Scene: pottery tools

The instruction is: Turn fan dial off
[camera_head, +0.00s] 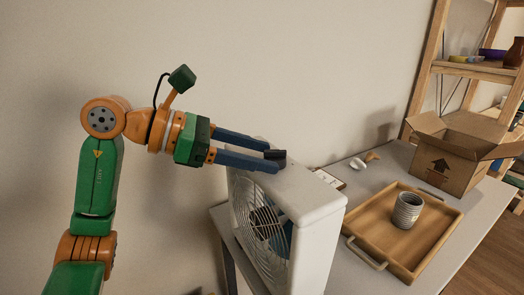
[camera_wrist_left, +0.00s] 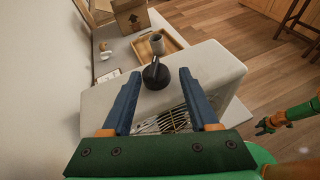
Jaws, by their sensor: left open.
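The white box fan (camera_head: 312,200) stands on the grey table, its round grille facing left and front. Its black dial (camera_wrist_left: 156,74) sits on the top face, with a raised grip pointing away from my left gripper in the wrist view. In the head view the dial (camera_head: 276,154) shows as a dark bit at the fingertips. My left gripper (camera_head: 271,157) is open above the fan top. In the wrist view its blue fingers (camera_wrist_left: 159,72) stand on both sides of the dial with gaps. My right gripper (camera_wrist_left: 266,125) is small at the right, away from the fan; its opening is unclear.
A wooden tray (camera_head: 428,243) with a grey ribbed cup (camera_head: 407,210) lies right of the fan. An open cardboard box (camera_head: 452,160) and a wooden shelf (camera_head: 474,70) stand behind. Small items (camera_head: 358,163) lie near the wall. Air above the fan is clear.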

